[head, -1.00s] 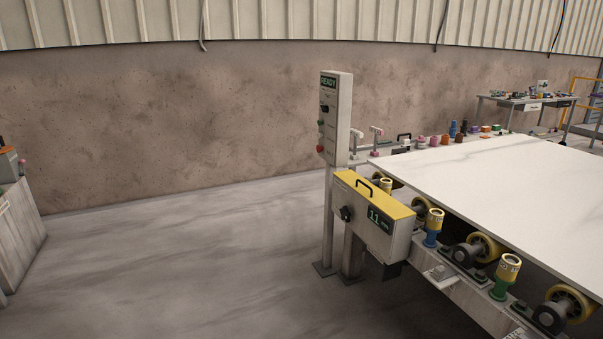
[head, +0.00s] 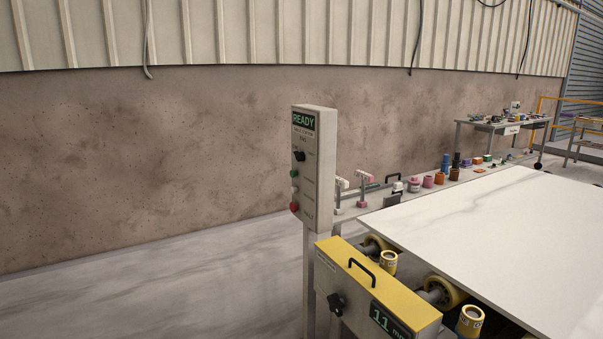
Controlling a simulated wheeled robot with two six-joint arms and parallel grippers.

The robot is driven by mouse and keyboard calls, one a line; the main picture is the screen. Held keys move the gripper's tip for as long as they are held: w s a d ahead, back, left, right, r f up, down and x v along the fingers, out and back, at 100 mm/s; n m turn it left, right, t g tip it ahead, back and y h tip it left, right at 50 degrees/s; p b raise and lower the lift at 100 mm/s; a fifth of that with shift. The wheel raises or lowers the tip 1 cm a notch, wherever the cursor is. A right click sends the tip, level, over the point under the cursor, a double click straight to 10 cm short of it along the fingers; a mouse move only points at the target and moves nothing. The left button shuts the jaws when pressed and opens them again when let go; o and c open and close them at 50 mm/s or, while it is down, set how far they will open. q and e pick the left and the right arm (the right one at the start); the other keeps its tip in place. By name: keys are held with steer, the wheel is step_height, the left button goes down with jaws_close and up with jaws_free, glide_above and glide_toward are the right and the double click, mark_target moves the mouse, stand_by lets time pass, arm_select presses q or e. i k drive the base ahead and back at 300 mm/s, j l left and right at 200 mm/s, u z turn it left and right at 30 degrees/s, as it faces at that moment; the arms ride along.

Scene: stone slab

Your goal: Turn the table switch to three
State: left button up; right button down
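A grey control post (head: 313,192) stands left of the slab table. Its green display reads READY. Below the display is a black rotary knob (head: 299,156), with a green button (head: 294,173) and a red button (head: 294,206) further down. A yellow-topped box (head: 375,295) at the table's corner carries a black knob (head: 336,304) and a green display (head: 388,321) reading 11. I cannot read the position marks of either knob. Neither of my grippers is in the head view.
A white stone slab (head: 480,237) lies on the table over yellow rollers (head: 441,292). A workbench (head: 500,128) stands at the back right. The floor (head: 150,300) left of the post is clear.

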mark_target(300, 156)
steer(key=i+j+z, duration=0.2)
steer(key=z, duration=0.3)
steer(key=i+j+z, duration=0.2)
steer(key=z, duration=0.25)
